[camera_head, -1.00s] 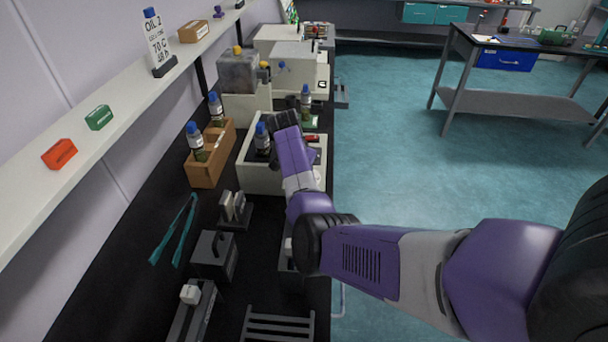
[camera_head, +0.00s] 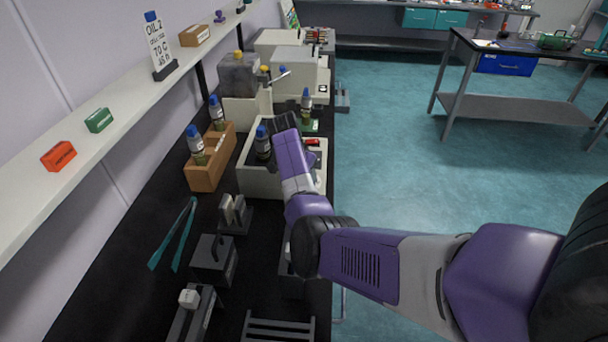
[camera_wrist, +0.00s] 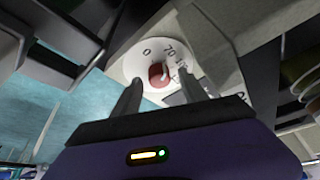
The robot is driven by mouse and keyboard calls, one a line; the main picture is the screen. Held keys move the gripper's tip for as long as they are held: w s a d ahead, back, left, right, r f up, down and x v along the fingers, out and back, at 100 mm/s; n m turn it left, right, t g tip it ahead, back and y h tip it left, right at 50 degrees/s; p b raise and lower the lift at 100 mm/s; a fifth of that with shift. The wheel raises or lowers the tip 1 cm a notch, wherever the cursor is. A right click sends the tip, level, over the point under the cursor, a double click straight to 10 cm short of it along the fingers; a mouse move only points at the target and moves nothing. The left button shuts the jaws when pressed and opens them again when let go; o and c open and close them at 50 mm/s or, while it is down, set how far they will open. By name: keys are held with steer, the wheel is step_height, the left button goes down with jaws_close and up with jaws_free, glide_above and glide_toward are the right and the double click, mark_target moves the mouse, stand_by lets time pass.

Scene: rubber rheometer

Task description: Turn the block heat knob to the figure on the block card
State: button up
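In the wrist view a white round dial (camera_wrist: 142,62) carries printed figures, among them a 0 and what looks like 70. A red knob (camera_wrist: 158,75) sits at its centre. My gripper (camera_wrist: 160,84) is open, with one finger on each side of the knob in this view; I see gaps between fingers and knob and cannot tell the depth. In the head view my gripper (camera_head: 284,124) is over the bench beside a white box (camera_head: 254,182), its fingertips hidden. A white card (camera_head: 157,42) on the shelf reads OIL 2, 70 C and 48 D. I cannot identify a block card.
A wooden rack (camera_head: 206,178) with blue-capped bottles stands left of the box. Another blue-capped bottle (camera_head: 306,107) stands behind my gripper. Teal tongs (camera_head: 173,238) and a dark block (camera_head: 213,259) lie nearer.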

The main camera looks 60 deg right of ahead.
steer(key=v, duration=0.7)
steer(key=shift+r+b, duration=0.35)
steer(key=shift+r, duration=0.05)
steer(key=shift+a, duration=0.15)
